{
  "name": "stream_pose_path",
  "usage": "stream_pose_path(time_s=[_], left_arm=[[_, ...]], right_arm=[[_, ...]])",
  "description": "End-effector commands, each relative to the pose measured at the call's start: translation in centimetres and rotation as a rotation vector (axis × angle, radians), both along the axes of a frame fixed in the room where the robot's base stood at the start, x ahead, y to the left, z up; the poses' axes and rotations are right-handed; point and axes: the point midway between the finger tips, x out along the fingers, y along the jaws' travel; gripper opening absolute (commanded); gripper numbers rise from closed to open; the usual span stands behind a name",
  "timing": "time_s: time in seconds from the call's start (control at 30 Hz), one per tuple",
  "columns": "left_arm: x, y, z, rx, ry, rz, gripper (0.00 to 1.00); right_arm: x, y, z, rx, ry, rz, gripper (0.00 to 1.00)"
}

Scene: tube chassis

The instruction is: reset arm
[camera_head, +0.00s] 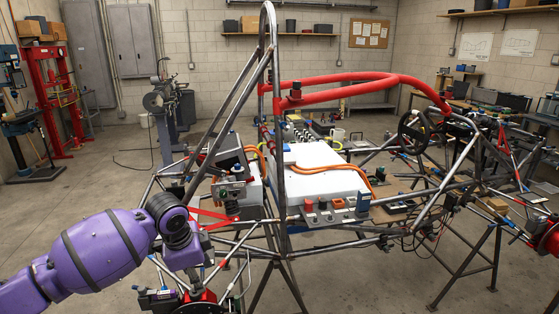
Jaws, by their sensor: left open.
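My purple left arm comes in from the lower left and reaches the near left corner of the tube chassis (283,150). My left gripper (203,247) is at the end of the wrist, against the tubes and red suspension parts. It is open; its fingers are small and partly hidden, and I see nothing held. I cannot tell whether it touches the chassis. My right arm and right gripper are not in view.
A white box (318,172) with orange cables sits in the chassis. Stands (470,265) hold the frame up. A red press (50,85) stands back left.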

Motion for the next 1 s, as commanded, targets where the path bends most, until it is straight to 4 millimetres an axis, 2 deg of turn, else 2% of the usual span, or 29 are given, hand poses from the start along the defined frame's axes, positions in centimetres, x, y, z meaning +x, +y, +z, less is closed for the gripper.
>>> stream_pose_path(time_s=[0.03,0.1,0.2,0.33,0.47,0.6,0.77,0.87,1.0], left_arm=[[1.4,-1.2,0.6,-0.030,-0.069,0.012,0.41],[3.1,-3.0,0.5,-0.090,-0.169,0.042,0.41],[4.1,-5.7,-0.8,-0.193,-0.285,0.088,0.41],[3.9,-8.5,-3.0,-0.332,-0.394,0.155,0.41],[1.8,-10.6,-5.8,-0.474,-0.476,0.243,0.41],[-2.0,-11.4,-9.2,-0.613,-0.545,0.377,0.41],[-7.8,-10.3,-13.1,-0.698,-0.593,0.541,0.41],[-12.2,-9.0,-15.6,-0.714,-0.605,0.650,0.41],[-19.9,-6.7,-19.9,-0.675,-0.580,0.811,0.41]], right_arm=[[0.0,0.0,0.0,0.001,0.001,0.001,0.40],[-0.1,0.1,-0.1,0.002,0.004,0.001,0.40],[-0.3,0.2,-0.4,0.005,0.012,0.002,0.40],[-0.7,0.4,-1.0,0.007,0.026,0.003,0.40],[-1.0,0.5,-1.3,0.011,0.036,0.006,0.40],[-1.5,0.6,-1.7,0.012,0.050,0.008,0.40],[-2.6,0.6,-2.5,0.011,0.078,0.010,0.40],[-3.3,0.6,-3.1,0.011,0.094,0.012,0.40],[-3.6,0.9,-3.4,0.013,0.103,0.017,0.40]])
